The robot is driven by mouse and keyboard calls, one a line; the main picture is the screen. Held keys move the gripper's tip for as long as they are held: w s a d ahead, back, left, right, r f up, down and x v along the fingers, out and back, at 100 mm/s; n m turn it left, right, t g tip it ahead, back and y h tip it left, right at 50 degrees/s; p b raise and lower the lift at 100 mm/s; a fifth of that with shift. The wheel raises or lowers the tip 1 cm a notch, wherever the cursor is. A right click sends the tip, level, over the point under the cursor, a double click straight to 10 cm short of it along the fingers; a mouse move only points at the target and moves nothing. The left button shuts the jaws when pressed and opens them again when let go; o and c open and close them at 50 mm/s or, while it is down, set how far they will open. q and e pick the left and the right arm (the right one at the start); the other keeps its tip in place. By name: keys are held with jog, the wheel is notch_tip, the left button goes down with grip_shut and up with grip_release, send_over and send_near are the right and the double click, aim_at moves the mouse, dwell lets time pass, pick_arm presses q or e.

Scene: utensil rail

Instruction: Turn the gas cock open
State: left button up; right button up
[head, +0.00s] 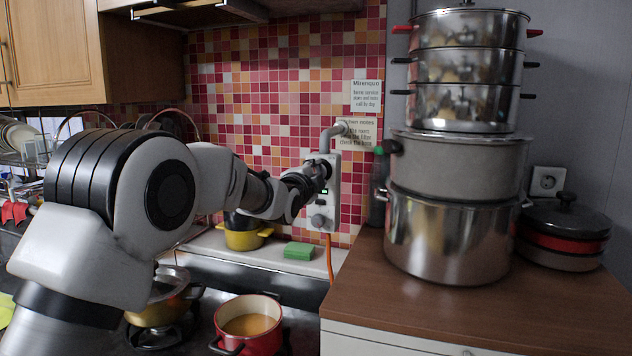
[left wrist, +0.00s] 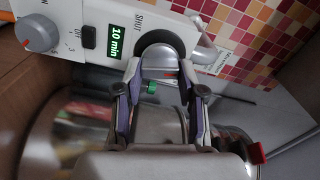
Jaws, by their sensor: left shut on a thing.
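A white control box (head: 327,208) is mounted on the tiled wall, with a grey pipe entering its top and an orange hose below. In the left wrist view, the box (left wrist: 118,18) carries a round grey knob (left wrist: 159,53) on a dark ring, beside the word SHUT; I take it as the gas cock. My left gripper (head: 322,170) is at the upper part of the box. In the left wrist view, its fingers (left wrist: 160,72) are closed around the grey knob. My right gripper is not in view.
A lower dial (left wrist: 38,33), a black button (left wrist: 88,37) and a green "10 min" display (left wrist: 118,42) share the box. Stacked pots (head: 455,235) stand on the wooden counter (head: 400,320) at right. A red pot (head: 250,340) and green sponge (head: 299,251) are below.

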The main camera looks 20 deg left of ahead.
pick_arm(q)
jog(key=shift+r+m+b, duration=0.2)
jog(key=shift+m+b, duration=0.4)
jog(key=shift+m, duration=0.8)
jog(key=shift+r, duration=0.1)
jog(key=o, duration=1.1)
jog(key=shift+w+a, duration=0.1)
jog(key=shift+w, duration=0.05)
jog(key=shift+o, duration=0.2)
jog(key=s, duration=1.1)
jog(key=shift+s+a+f, duration=0.35)
jog(key=shift+s, duration=0.05)
